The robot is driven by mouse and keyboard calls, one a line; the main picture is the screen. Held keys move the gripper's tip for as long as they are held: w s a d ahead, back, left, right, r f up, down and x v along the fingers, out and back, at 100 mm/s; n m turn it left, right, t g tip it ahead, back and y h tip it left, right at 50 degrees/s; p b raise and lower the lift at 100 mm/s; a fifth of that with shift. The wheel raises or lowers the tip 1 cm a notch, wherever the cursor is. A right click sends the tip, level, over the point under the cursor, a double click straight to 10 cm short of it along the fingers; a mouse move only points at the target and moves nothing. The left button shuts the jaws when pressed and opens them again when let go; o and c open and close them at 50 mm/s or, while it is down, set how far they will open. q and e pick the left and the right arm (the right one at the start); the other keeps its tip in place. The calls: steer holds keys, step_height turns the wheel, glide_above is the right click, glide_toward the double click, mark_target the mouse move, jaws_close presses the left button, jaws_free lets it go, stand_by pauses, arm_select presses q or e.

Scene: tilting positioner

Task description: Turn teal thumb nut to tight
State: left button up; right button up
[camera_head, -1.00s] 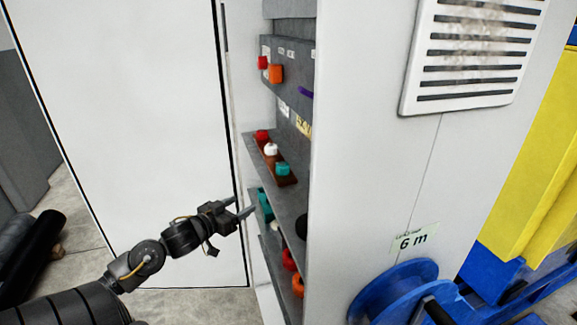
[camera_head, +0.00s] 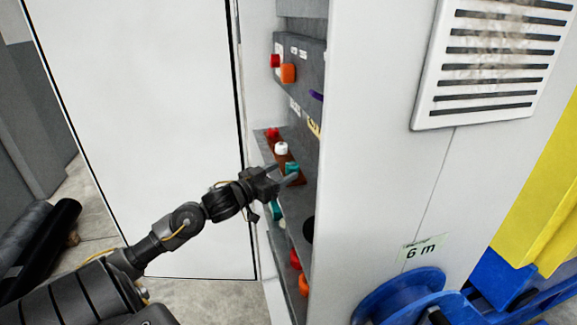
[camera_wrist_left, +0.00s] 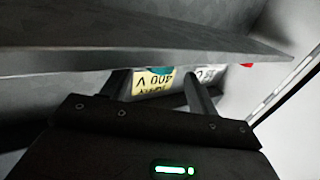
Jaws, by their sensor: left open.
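A teal thumb nut (camera_head: 292,168) sits at the near end of a brown strip on a shelf inside the open cabinet. My left gripper (camera_head: 288,174) is at this nut with its jaws open, and its fingers partly hide it. In the left wrist view, the open fingers (camera_wrist_left: 156,78) point under a grey shelf edge, and a small teal patch shows between them. Whether the fingers touch the nut cannot be told. My right gripper is not in view.
A white knob (camera_head: 281,148) and a red knob (camera_head: 272,132) stand on the same strip. Another teal part (camera_head: 275,210) is lower down. The cabinet side wall (camera_head: 365,150) stands close on the right; a blue reel (camera_head: 400,297) is in front.

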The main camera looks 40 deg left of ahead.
mark_target(287, 169)
arm_select(q)
steer(key=w, duration=0.3)
steer(key=shift+d+r+p, duration=0.1)
steer(key=shift+d+p, duration=0.1)
steer(key=shift+p, duration=0.1)
steer(key=shift+w, duration=0.2)
steer(key=shift+c, duration=0.3)
steer(key=c, duration=0.9)
steer(key=shift+h, duration=0.4)
